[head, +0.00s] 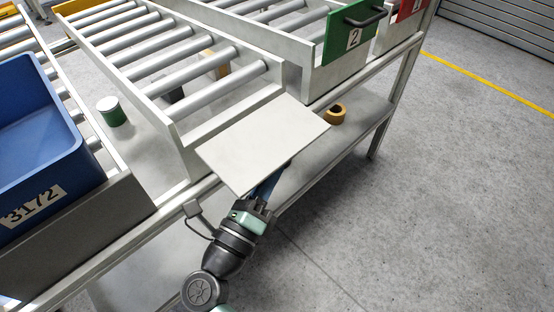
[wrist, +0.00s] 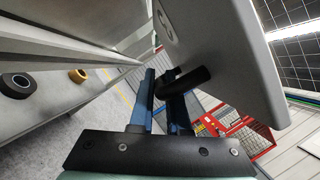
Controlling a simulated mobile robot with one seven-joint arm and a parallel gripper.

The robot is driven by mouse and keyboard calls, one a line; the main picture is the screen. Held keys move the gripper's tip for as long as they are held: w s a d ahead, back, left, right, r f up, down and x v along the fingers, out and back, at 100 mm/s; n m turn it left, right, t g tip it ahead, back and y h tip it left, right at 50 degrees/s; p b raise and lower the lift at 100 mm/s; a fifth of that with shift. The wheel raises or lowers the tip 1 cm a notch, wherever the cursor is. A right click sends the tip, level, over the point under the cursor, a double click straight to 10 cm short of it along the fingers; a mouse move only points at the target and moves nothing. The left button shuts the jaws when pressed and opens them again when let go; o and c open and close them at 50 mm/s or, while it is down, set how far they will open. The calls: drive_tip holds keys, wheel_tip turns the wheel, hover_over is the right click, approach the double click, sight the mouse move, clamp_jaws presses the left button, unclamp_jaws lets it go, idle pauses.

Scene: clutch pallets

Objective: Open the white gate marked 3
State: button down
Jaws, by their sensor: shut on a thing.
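The white gate (head: 262,146) is swung down from the end of its roller lane and sticks out over the aisle, well off upright. Its back faces up in the head view. The wrist view shows its underside (wrist: 222,60) with a pale mark, too oblique to read surely, and a dark bar handle (wrist: 190,82). My gripper (head: 268,180) is under the gate, its tips partly hidden by the panel. In the wrist view my gripper's blue fingers (wrist: 162,92) are shut on the handle.
Green gate 2 (head: 350,45) and a red gate (head: 408,8) stand upright at the right. A blue bin (head: 40,130) marked 3172 and a green can (head: 111,111) are at the left. A tan roll (head: 336,113) lies on the lower shelf. The floor at the right is clear.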

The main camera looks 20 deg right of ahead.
idle(0.3)
drive_tip(key=r+p, duration=0.1)
drive_tip(key=p, duration=0.1)
drive_tip(key=n+p, duration=0.1)
drive_tip(key=p, duration=0.2)
drive_tip(key=shift+s+d+r+n+y, duration=0.1)
drive_tip(key=shift+s+r+n+y, duration=0.15)
drive_tip(key=shift+r+n+y, duration=0.1)
drive_tip(key=p, duration=0.1)
drive_tip(key=n+p, duration=0.1)
drive_tip(key=shift+s+r+p, duration=0.15)
drive_tip(key=shift+r+p, duration=0.1)
drive_tip(key=shift+p, duration=0.1)
drive_tip(key=shift+f, duration=0.1)
drive_tip(key=c, duration=1.2)
unclamp_jaws()
drive_tip(key=shift+o, duration=0.2)
drive_tip(key=v, duration=1.3)
drive_tip(key=shift+s+d, duration=0.1)
